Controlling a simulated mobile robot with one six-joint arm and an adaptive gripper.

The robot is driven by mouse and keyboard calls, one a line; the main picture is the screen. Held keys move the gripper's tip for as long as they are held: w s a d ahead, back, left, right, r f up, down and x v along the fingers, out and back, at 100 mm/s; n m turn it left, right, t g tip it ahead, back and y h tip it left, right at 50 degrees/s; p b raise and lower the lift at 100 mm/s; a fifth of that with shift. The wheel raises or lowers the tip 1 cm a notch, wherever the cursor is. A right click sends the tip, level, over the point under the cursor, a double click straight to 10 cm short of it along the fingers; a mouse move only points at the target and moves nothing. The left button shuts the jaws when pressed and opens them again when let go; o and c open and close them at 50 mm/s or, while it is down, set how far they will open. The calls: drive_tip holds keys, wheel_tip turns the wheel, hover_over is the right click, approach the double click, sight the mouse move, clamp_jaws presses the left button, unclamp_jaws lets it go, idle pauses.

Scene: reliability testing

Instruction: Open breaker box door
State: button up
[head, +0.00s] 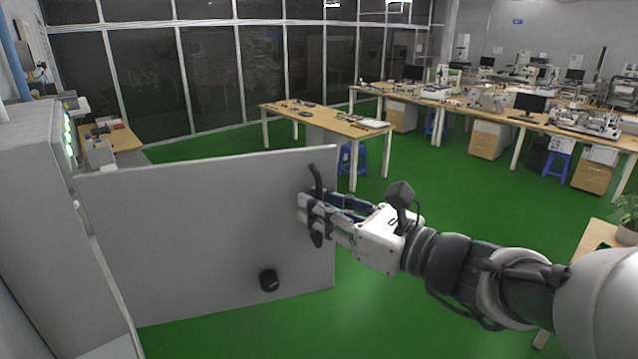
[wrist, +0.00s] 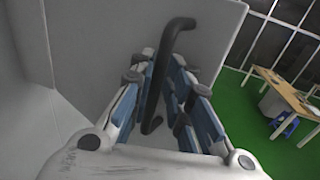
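The breaker box (head: 35,215) is a tall light-grey cabinet at the left of the head view. Its flat grey door (head: 190,225) stands swung well out from the box, hinged on the left. A black bar handle (head: 317,178) is near the door's free edge; it also shows in the wrist view (wrist: 178,27). My gripper (head: 312,212) is at this handle, with its blue-padded fingers (wrist: 164,75) on either side of the bar and closed in on it. The fingers partly hide the handle's middle in the head view.
Green floor (head: 440,215) is open beyond the door. A wooden table (head: 325,120) stands behind it, and long workbenches line the back right. A potted plant (head: 628,225) is at the right edge.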

drive_tip(key=shift+o, duration=1.1)
drive_tip(key=shift+a, duration=0.15)
drive_tip(key=v, duration=0.7)
drive_tip(key=shift+d, duration=0.25)
drive_tip(key=shift+s, duration=0.2)
